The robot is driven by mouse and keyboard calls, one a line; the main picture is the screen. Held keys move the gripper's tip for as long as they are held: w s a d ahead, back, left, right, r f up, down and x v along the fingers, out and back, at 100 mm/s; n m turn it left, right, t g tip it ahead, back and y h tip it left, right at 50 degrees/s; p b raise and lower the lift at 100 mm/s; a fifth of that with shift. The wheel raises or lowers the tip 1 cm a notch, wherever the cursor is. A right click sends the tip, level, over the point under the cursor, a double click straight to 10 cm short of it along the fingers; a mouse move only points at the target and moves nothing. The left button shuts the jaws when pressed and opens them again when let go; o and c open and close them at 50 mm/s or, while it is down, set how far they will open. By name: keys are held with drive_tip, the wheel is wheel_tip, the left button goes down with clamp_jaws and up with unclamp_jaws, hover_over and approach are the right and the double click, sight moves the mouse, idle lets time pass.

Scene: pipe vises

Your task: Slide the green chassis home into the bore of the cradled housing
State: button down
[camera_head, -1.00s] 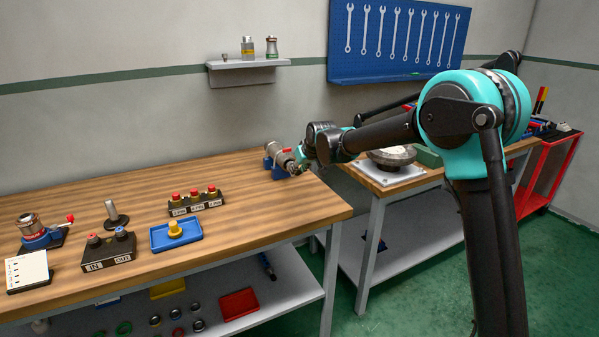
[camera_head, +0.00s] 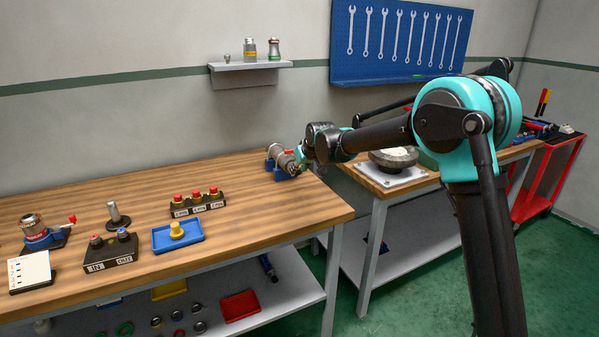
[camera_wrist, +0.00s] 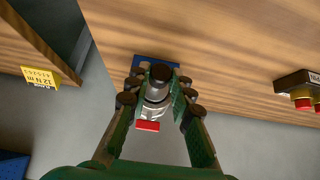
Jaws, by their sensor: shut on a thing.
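The grey cylindrical housing (camera_head: 281,154) lies in a blue cradle (camera_head: 270,162) at the back right end of the wooden bench. My gripper (camera_head: 299,158) is at the housing's right end. In the wrist view my gripper (camera_wrist: 159,98) is shut on a part with a round black end (camera_wrist: 161,73), which I take for the chassis. Its green body cannot be made out between the green fingers. The grey housing (camera_wrist: 153,106) shows behind it, with the blue cradle (camera_wrist: 155,61) beyond. How deep the chassis sits in the bore is hidden.
A red bar (camera_wrist: 148,126) sticks out beside the housing, close to the fingers. A button block (camera_head: 198,203), blue tray (camera_head: 178,239) and second vise (camera_head: 41,235) stand farther left on the bench. A second table with a round dish (camera_head: 393,158) is right.

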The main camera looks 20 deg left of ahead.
drive_tip(key=shift+w+a, duration=0.7)
drive_tip(key=shift+a, duration=0.15)
drive_tip(key=c, duration=1.3)
unclamp_jaws()
drive_tip(key=shift+o, duration=0.2)
